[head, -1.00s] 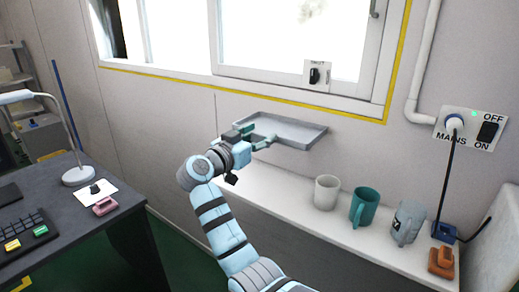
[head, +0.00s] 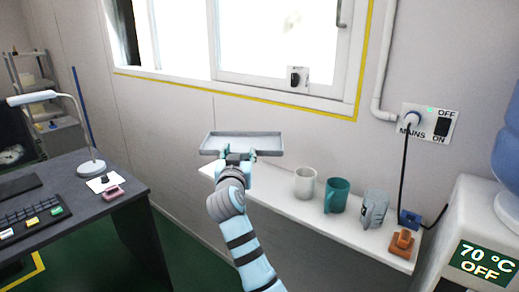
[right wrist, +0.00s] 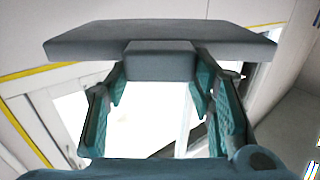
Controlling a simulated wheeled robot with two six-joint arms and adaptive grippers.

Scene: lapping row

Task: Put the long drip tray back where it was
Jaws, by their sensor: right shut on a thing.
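The long drip tray (head: 262,141) is a shallow grey tray with a raised rim, and it looks empty. My right gripper (head: 239,156) is shut on the middle of its near edge. It holds the tray roughly level in the air, in front of the wall below the window and above the left end of the white shelf. In the right wrist view the tray (right wrist: 95,41) spans the top, with the teal fingers of the right gripper (right wrist: 160,72) on either side of a grey block on it. My left gripper is not in view.
On the white shelf (head: 285,208) stand a white mug (head: 305,184), a teal mug (head: 337,196), a grey mug (head: 374,209) and an orange item (head: 401,244). A dispenser (head: 465,225) reading 70 °C OFF stands at right. A dark desk (head: 80,200) is at left.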

